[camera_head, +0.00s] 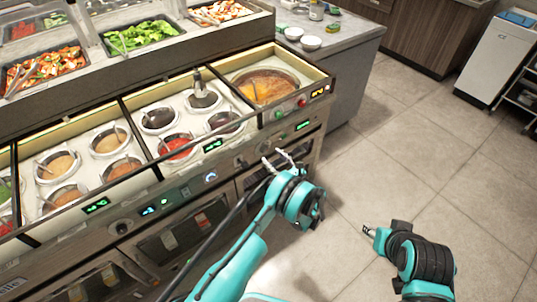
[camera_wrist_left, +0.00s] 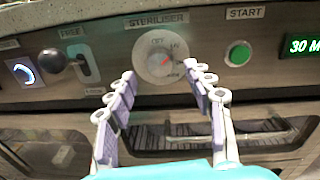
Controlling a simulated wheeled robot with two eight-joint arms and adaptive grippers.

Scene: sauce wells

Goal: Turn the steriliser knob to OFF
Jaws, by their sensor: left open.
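The steriliser knob (camera_wrist_left: 158,64) is a pale round dial on the front panel under a STERILISER label (camera_wrist_left: 157,19). OFF is printed at the top of its dial, with more markings at the right. A red mark shows right of its centre and does not appear to point at OFF. My left gripper (camera_wrist_left: 160,82) is open, its two fingers either side of and below the knob, with nothing between them. In the head view my left gripper (camera_head: 277,157) is at the counter's front panel. My right gripper (camera_head: 370,230) hangs over the floor, its fingers too small to read.
A green START button (camera_wrist_left: 238,54) and a green display (camera_wrist_left: 303,45) are at the right. Sauce wells (camera_head: 110,140) fill the counter above.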

